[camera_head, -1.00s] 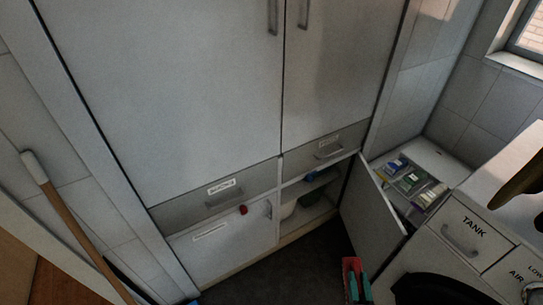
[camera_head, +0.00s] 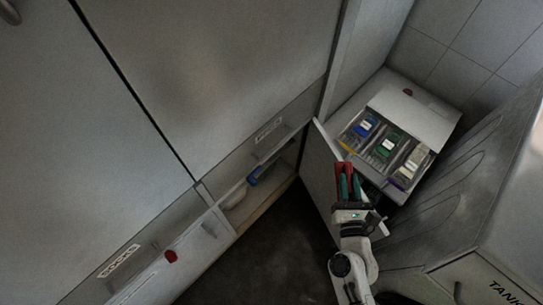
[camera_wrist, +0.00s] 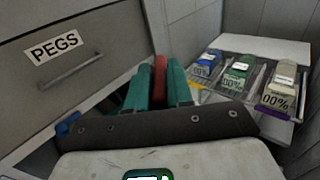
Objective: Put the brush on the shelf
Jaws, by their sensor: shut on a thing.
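My gripper (camera_head: 350,180) has teal fingers and is shut on a red thing, which I take to be the brush (camera_head: 343,168). In the wrist view the red brush (camera_wrist: 160,68) shows between the teal fingers (camera_wrist: 158,88); its lower part is hidden by them. The low cupboard under the drawers is open, and its shelf (camera_head: 263,198) shows left of my gripper. A white bowl (camera_head: 233,194) and a blue item (camera_head: 255,175) are inside it. My gripper is outside the cupboard, in front of its open door.
The open cupboard door (camera_head: 318,185) stands between the shelf and my gripper. A white box (camera_head: 415,112) with several labelled packs is at the right. A PEGS drawer (camera_wrist: 62,58) is above left in the wrist view. Dark floor (camera_head: 265,250) is clear at the middle.

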